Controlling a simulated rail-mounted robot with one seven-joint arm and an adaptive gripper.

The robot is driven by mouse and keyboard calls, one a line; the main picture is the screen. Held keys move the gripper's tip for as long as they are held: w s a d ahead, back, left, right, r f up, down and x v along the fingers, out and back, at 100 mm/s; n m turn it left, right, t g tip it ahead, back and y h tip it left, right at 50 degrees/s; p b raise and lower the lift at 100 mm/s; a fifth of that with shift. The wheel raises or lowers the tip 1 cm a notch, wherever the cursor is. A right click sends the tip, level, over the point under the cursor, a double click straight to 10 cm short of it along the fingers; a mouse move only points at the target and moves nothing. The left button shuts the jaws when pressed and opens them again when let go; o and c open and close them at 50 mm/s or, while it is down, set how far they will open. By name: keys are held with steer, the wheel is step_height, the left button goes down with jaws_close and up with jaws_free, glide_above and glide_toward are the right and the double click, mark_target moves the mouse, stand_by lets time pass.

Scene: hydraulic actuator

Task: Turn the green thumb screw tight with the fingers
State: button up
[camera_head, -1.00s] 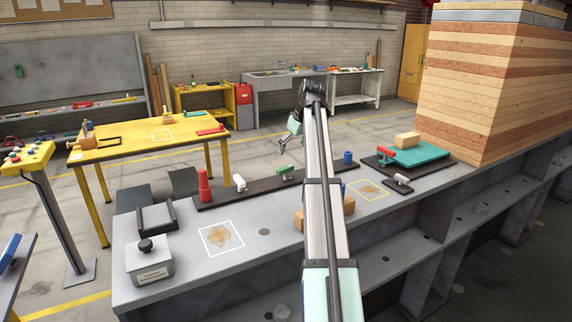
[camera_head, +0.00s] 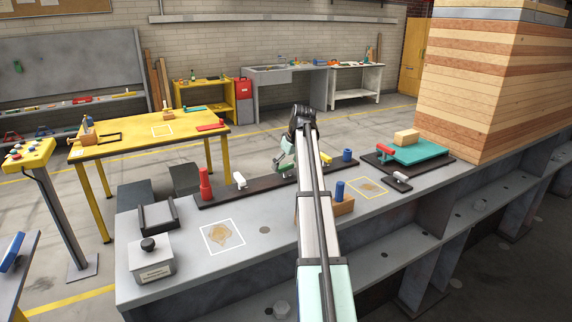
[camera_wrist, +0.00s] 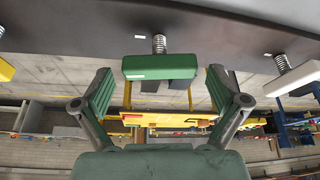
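The green thumb screw (camera_wrist: 160,66) shows in the wrist view as a green bar-shaped head on a threaded shaft, which runs into a dark surface. My gripper (camera_wrist: 160,82) is open. Its two fingers stand left and right of the green head, with a gap on each side, so nothing is held. In the head view my gripper (camera_head: 284,163) is low over the dark rail (camera_head: 265,187), between the white and yellow screws. My arm and gripper hide the green screw there.
A white screw (camera_head: 239,181) and red knob (camera_head: 205,185) stand left on the rail. A yellow screw (camera_head: 325,158) and blue knob (camera_head: 347,155) stand right. The white screw (camera_wrist: 292,82) also shows in the wrist view. A wooden block (camera_head: 343,207) sits in front.

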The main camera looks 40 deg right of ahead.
steer(key=c, duration=0.8)
steer(key=shift+o, duration=0.2)
steer(key=shift+m+h, duration=0.4)
steer(key=shift+m, duration=0.7)
steer(key=o, duration=1.1)
steer(key=shift+r, duration=0.1)
steer(key=v, duration=1.1)
steer(key=shift+r, duration=0.4)
steer(key=shift+s, duration=0.1)
